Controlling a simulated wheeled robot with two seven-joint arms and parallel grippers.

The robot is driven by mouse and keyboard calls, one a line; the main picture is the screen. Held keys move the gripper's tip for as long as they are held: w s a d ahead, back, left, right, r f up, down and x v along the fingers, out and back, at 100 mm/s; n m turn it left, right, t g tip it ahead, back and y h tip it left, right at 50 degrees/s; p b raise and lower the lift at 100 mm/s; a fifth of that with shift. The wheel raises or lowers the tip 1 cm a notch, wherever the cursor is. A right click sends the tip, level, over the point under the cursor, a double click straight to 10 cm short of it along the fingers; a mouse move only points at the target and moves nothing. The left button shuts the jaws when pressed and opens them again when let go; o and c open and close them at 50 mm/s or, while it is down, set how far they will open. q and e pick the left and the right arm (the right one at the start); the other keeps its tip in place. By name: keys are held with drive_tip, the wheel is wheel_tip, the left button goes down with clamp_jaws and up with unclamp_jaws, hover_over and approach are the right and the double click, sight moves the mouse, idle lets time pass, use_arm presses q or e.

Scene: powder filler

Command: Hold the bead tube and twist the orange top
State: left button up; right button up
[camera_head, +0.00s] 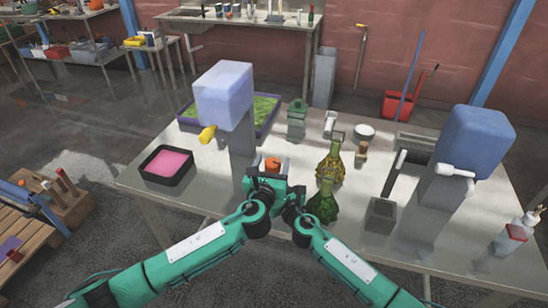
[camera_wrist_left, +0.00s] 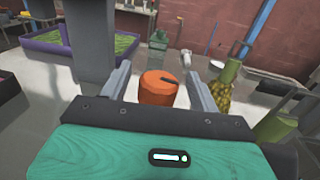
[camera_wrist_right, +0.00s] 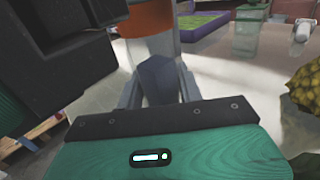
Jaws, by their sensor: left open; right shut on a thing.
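In the right wrist view the clear bead tube (camera_wrist_right: 153,48) is under the orange top (camera_wrist_right: 143,20). My right gripper (camera_wrist_right: 160,92) is shut on the tube below the top. My left gripper's dark body covers the upper left there. Beads are not clearly visible.
A blue-topped dispenser (camera_head: 224,92) with a yellow spout stands behind left, a second one (camera_head: 472,140) at right. A black tray of pink powder (camera_head: 168,182), green bottles (camera_head: 324,200) and a grey cup (camera_head: 381,216) stand nearby. The table is free between tray and dispenser.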

use_arm(q)
drive_tip(key=shift+x, duration=1.4)
drive_tip(key=c, duration=1)
